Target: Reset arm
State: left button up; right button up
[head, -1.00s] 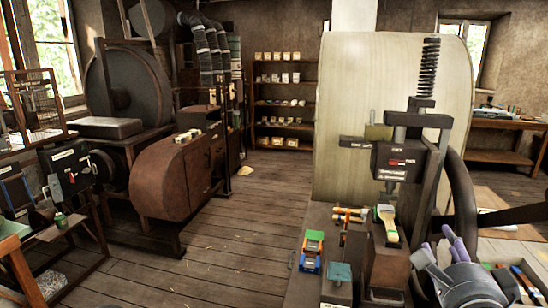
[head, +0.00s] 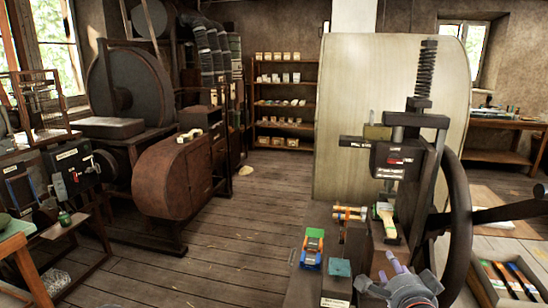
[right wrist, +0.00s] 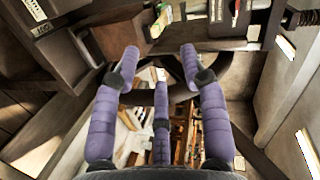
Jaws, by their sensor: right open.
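The handwheel press has a dark upright frame with a coil spring (head: 429,68) on top. Its ram head (head: 393,160) carries small labels. The large dark handwheel (head: 459,215) stands at its right side. My right gripper (head: 393,266), with purple fingers, is open and empty low in front of the press base, left of the wheel's lower rim. In the right wrist view its three fingers (right wrist: 160,62) are spread with nothing between them. A wooden-handled brush (head: 387,218) lies on the press block. My left gripper is not in view.
A tray (head: 480,284) with coloured-handled tools is at the lower right. Open plank floor (head: 230,230) lies left of the bench.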

jog(key=a+f+n+g+y+p, duration=0.1)
jog(key=a+f+n+g+y, duration=0.2)
jog(key=f, duration=1.2)
jog(key=a+f+n+g, duration=0.4)
jog(key=a+f+n, duration=0.1)
jog(key=f, duration=1)
jog(key=s+a+f+n+g+y+p, duration=0.1)
jog(key=s+a+f+n+g, duration=0.2)
jog(key=s+f, duration=0.7)
jog(key=s+a+f+n+g+y, duration=0.2)
jog(key=s+a+f+g, duration=0.2)
jog(key=s+f, duration=0.6)
notch_tip(320, 180, down, 2)
jog(key=shift+s+a+f+n+g+p, duration=0.15)
jog(key=shift+s+a+n+g+p, duration=0.2)
jog(key=shift+a, duration=0.6)
jog(key=shift+w, duration=0.15)
